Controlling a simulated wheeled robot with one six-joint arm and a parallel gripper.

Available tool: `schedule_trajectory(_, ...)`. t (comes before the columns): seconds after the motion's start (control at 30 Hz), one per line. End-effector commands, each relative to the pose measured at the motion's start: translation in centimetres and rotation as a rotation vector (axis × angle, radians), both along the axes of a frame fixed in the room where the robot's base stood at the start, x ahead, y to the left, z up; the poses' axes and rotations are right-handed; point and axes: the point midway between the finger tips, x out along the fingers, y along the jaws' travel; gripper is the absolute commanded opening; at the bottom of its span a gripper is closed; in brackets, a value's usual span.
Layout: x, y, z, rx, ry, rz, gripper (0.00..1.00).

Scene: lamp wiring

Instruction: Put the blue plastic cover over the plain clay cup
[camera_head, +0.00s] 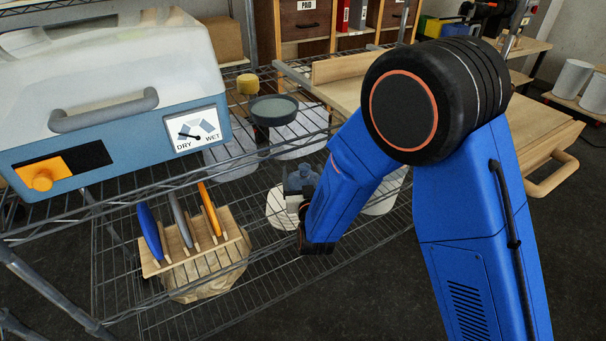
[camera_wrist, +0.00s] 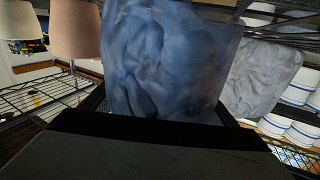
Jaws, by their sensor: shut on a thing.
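The blue plastic cover (camera_wrist: 165,60) is a crumpled, translucent sheet filling the middle of the wrist view, directly in front of my gripper. My gripper (camera_head: 301,203) is shut on it, low among the wire shelves in the head view. A small blue-grey part of the cover (camera_head: 298,180) shows beside the gripper; my blue arm hides the rest. In the wrist view, a plain pinkish-brown, tapered cup-like thing (camera_wrist: 75,30) stands at the upper left, apart from the cover. It looks like the clay cup, but I cannot be certain. The fingertips are hidden.
A grey crumpled cover (camera_wrist: 262,78) and white cups with blue bands (camera_wrist: 300,92) are at the right of the wrist view. A wooden rack (camera_head: 200,240) with upright coloured pieces stands left of my gripper. A large blue-and-white box (camera_head: 110,75) stands above on the upper shelf.

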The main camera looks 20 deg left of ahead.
Motion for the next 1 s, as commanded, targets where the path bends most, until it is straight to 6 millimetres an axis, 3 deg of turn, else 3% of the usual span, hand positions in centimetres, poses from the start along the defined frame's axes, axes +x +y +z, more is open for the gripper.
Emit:
schedule_trajectory(0.13,0.0,0.0,-0.3,-0.001,0.0,0.0,0.59)
schedule_trajectory(0.17,0.0,0.0,-0.3,0.0,0.0,0.0,0.88)
schedule_trajectory(0.2,0.0,0.0,-0.3,0.0,0.0,0.0,0.97)
schedule_trajectory(0.23,0.0,0.0,-0.3,0.0,0.0,0.0,0.99)
schedule_trajectory(0.6,0.0,0.0,0.1,0.0,-0.001,0.0,0.99)
schedule_trajectory(0.77,-1.9,-0.8,0.0,-0.001,0.0,0.003,0.99)
schedule_trajectory(1.0,-6.1,-3.0,0.0,-0.001,0.0,0.003,0.99)
